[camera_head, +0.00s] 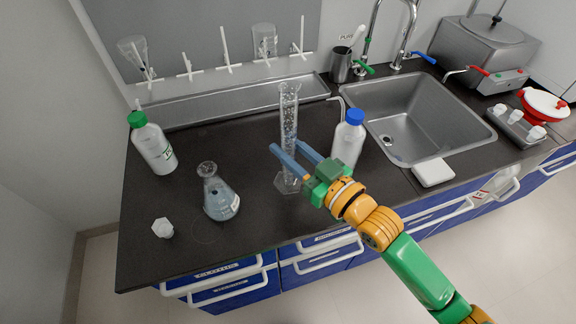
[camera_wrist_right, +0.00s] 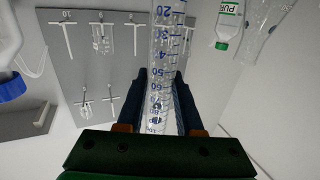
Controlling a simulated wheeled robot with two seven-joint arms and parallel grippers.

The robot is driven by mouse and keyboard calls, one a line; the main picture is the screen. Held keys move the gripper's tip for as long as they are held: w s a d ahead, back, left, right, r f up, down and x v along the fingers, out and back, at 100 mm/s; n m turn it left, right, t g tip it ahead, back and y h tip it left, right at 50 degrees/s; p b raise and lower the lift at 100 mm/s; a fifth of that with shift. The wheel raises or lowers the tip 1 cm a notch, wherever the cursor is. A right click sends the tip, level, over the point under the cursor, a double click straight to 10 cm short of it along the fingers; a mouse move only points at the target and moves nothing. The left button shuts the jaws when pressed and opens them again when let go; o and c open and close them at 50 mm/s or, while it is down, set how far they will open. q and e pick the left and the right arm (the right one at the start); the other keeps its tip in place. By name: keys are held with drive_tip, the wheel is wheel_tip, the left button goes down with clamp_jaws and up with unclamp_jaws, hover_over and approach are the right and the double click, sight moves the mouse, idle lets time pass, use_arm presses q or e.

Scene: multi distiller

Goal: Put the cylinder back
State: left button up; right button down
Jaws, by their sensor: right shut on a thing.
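The graduated cylinder (camera_head: 289,115) is tall, clear and upright, with its hexagonal foot (camera_head: 287,184) at the dark counter. I cannot tell whether the foot touches the counter. My right gripper (camera_head: 288,160) is shut on the lower part of the cylinder. The cylinder also shows between the fingers in the right wrist view (camera_wrist_right: 165,45), with blue scale marks. A grey drying board (camera_head: 200,40) with white pegs stands at the back wall, some pegs holding glassware. My left gripper is not in view.
A blue-capped bottle (camera_head: 347,140) stands just right of the cylinder. A flask (camera_head: 219,195), a green-capped bottle (camera_head: 153,145) and a small white stopper (camera_head: 162,228) are to the left. A sink (camera_head: 420,110) with taps lies right. The front counter near the flask has free room.

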drive_tip(key=f, duration=0.2)
drive_tip(key=w+f, duration=0.1)
drive_tip(key=f, duration=0.1)
drive_tip(key=shift+f, duration=0.15)
drive_tip(key=shift+f, duration=0.1)
drive_tip(key=c, duration=0.6)
unclamp_jaws()
drive_tip(key=shift+o, duration=0.2)
drive_tip(key=shift+r, duration=0.25)
drive_tip(key=b+v, duration=0.1)
drive_tip(key=v, duration=1.1)
